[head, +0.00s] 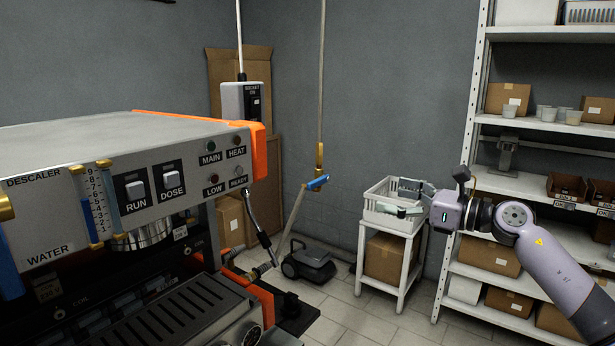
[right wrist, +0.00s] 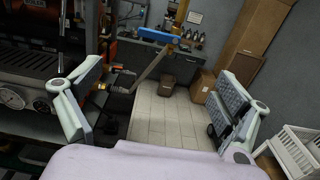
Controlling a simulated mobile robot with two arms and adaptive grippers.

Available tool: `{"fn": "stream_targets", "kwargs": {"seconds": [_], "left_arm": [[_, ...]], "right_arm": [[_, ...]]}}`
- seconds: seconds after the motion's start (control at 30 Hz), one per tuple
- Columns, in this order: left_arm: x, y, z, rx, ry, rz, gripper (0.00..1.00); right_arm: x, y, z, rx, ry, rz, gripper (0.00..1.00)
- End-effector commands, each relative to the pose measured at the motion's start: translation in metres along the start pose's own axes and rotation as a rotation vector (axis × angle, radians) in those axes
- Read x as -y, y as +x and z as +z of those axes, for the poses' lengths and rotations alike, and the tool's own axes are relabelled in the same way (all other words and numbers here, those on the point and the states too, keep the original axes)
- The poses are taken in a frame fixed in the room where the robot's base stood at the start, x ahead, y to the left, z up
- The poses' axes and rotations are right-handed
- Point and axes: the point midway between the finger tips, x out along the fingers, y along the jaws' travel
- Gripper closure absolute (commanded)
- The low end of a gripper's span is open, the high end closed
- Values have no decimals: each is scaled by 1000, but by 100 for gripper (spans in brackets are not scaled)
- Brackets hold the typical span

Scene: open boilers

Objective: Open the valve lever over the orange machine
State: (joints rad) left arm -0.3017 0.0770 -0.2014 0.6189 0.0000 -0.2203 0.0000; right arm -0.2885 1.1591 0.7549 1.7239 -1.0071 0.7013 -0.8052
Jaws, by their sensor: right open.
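The orange machine (head: 150,180) fills the left of the head view, with a grey top and front panel and orange edges. A valve with a blue lever (head: 318,182) and a brass body (head: 319,157) hangs on a thin vertical pipe right of the machine. The blue lever also shows at the top of the right wrist view (right wrist: 165,36). My right gripper (head: 402,197) is open and empty, apart from the lever and to its right. In the wrist view its two fingers (right wrist: 158,100) stand wide apart, with floor between them. My left gripper is out of view.
A white crate (head: 384,190) on a small white stand (head: 403,258) is behind my right gripper. Tall white shelves (head: 545,129) with boxes stand at the right. A dark floor appliance (head: 307,262) sits below the valve. Free space lies between the lever and my gripper.

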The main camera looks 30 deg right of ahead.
Motion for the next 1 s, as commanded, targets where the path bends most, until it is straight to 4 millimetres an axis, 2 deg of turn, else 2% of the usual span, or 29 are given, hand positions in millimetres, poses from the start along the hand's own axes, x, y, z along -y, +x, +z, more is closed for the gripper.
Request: {"fn": "stream_targets", "kwargs": {"seconds": [0.5, 1.0], "left_arm": [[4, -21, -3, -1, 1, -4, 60], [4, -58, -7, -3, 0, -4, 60]], "right_arm": [[1, 57, 4, 4, 4, -3, 6], [2, 110, 6, 8, 10, -4, 6]]}}
